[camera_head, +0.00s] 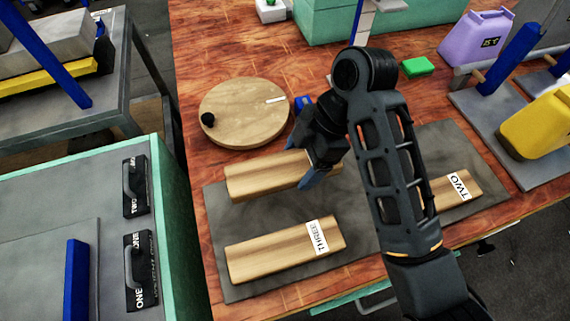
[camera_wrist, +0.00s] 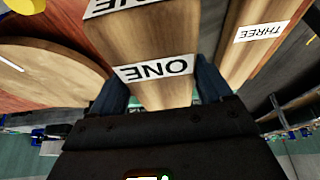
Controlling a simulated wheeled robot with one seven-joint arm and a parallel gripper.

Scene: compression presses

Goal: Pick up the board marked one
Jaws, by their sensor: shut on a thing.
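The board marked one is a wooden block with white ONE labels; in the wrist view the board (camera_wrist: 150,50) sits between the two blue fingers of my gripper (camera_wrist: 165,100). In the head view the board (camera_head: 262,177) lies at the back left of the grey mat (camera_head: 225,220), its right end partly hidden by my gripper (camera_head: 308,150). My gripper is shut on the board's right, labelled end. I cannot tell whether the board is touching the mat or slightly raised.
The board marked three (camera_head: 285,249) lies in front on the mat. The board marked two (camera_head: 455,190) is to the right, partly behind my arm. A round wooden disc (camera_head: 243,110) with a black knob stands behind. A yellow jug (camera_head: 535,125) and purple jug (camera_head: 475,40) stand right.

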